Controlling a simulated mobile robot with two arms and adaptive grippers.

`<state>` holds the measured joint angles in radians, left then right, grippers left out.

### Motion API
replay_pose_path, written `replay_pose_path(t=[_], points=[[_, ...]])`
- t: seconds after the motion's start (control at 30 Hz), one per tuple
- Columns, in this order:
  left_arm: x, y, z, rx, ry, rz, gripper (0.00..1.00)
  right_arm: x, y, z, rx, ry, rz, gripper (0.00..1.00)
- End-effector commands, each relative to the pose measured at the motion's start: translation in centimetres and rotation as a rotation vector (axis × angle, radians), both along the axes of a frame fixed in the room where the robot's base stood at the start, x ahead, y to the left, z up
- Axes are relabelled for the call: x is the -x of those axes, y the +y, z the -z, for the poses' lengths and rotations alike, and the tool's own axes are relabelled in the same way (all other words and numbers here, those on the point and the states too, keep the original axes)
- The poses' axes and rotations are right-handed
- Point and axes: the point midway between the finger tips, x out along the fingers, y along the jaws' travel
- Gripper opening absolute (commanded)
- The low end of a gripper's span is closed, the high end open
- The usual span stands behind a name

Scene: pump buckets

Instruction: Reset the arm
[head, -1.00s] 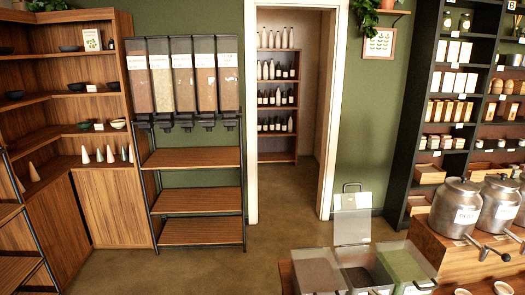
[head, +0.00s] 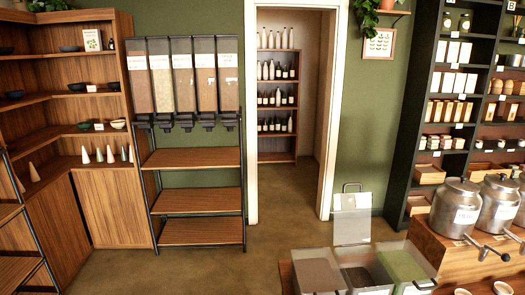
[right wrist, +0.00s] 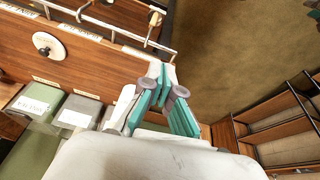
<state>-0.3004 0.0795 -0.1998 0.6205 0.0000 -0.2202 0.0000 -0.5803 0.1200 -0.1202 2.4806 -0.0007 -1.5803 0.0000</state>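My right gripper (right wrist: 165,92) shows in the right wrist view, with teal fingers and grey joints in front of a pale wrist body. Nothing is visible held in it, but the angle does not show clearly whether its fingers are parted or closed. It appears above or near a wooden counter (right wrist: 80,55) and labelled bins, apart from them as far as I can tell. No arm or gripper of mine shows in the head view. My left gripper is out of view.
Grey-framed bins (head: 318,274), one with a raised lid (head: 352,222), stand at the front right beside steel urns (head: 455,205). Wall dispensers (head: 187,75) hang above a shelf rack (head: 195,201). The floor (head: 275,215) between rack and bins is clear.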

Motion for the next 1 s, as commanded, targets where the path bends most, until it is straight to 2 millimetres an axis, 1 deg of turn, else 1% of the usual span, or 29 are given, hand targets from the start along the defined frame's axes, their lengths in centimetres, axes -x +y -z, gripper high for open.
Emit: replay_pose_path(t=[0.03, 0.27, 0.37, 0.47, 0.57, 0.6, 0.67, 0.7, 0.77, 0.8, 0.87, 0.9, 0.97, 1.0], points=[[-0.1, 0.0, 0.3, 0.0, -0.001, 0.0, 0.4, 0.0, 0.0, 1.1, 0.001, 0.012, 0.002, 0.0], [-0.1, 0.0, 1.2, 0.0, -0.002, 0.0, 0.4, -1.1, 0.2, 6.9, 0.001, 0.028, -0.002, 0.0], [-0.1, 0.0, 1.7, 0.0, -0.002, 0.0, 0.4, -1.4, 0.3, 9.9, 0.002, 0.039, -0.004, 0.0], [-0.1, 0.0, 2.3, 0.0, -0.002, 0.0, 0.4, -1.6, 0.4, 13.5, 0.002, 0.052, -0.005, 0.0], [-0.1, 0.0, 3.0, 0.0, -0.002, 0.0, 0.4, -1.4, 0.4, 17.8, 0.003, 0.068, -0.009, 0.0], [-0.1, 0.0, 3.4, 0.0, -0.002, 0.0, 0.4, -1.2, 0.4, 19.9, 0.004, 0.075, -0.01, 0.0], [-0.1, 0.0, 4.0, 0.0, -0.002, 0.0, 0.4, -0.7, 0.4, 23.5, 0.005, 0.088, -0.013, 0.0], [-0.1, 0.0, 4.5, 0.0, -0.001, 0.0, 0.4, -0.1, 0.3, 26.3, 0.006, 0.098, -0.014, 0.0], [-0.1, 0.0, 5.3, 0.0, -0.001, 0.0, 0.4, 1.1, 0.1, 30.6, 0.008, 0.115, -0.016, 0.0], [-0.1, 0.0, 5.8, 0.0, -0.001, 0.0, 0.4, 2.1, 0.0, 33.4, 0.009, 0.125, -0.019, 0.0], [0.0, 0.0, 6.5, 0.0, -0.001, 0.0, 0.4, 4.0, -0.3, 37.4, 0.011, 0.142, -0.022, 0.0], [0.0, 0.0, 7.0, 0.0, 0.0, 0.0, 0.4, 5.3, -0.5, 39.8, 0.012, 0.153, -0.025, 0.0], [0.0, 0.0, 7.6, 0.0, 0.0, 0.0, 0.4, 7.6, -0.9, 43.2, 0.015, 0.168, -0.029, 0.0], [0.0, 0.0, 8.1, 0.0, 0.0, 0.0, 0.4, 9.1, -1.1, 45.1, 0.016, 0.177, -0.031, 0.0]])
